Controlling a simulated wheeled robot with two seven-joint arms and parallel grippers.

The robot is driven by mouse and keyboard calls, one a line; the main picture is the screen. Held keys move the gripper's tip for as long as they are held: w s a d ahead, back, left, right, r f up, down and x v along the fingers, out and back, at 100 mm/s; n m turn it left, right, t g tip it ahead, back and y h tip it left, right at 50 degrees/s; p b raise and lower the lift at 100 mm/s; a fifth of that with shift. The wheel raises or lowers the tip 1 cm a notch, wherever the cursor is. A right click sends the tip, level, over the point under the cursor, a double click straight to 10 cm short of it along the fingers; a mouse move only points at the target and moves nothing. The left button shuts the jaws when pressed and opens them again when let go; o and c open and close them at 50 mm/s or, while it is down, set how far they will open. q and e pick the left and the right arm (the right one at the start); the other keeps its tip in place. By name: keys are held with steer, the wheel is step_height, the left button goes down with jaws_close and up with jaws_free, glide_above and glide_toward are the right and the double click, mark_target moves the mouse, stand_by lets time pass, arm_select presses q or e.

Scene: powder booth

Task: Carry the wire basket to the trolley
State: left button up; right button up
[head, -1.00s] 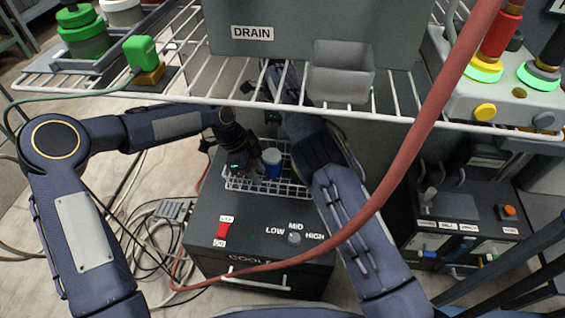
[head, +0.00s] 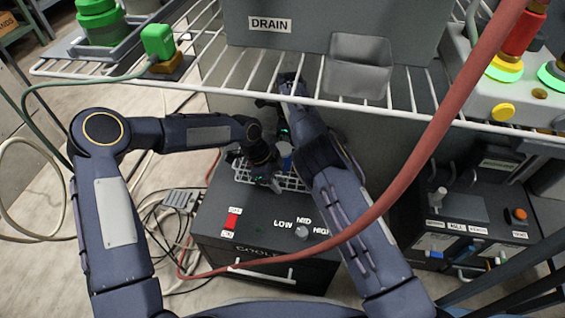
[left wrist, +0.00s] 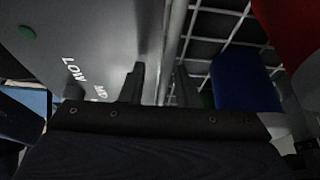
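The white wire basket (head: 291,183) sits on top of the dark cooler box, partly hidden by my arms. A blue container (head: 285,157) stands in it; it also shows in the left wrist view (left wrist: 245,85). My left gripper (head: 270,184) points down at the basket's near left side. In the left wrist view its two fingers (left wrist: 160,88) are apart, with a pale basket bar (left wrist: 173,45) close to the right finger. I cannot tell whether they touch it. My right gripper is mostly hidden behind its own forearm near the basket's far side. I cannot make out a trolley.
The cooler (head: 262,225) has a red switch and a knob. A wire shelf (head: 225,85) with a grey bin (head: 360,65) overhangs the basket. A red hose (head: 425,150) crosses in front of my right arm. Cables (head: 165,215) lie on the floor at left.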

arm_select(q)
steer(key=shift+c, duration=0.4)
arm_select(e)
steer(key=shift+c, duration=0.4)
arm_select(q)
jaws_close()
arm_select(e)
jaws_close()
steer(key=shift+r, duration=0.1)
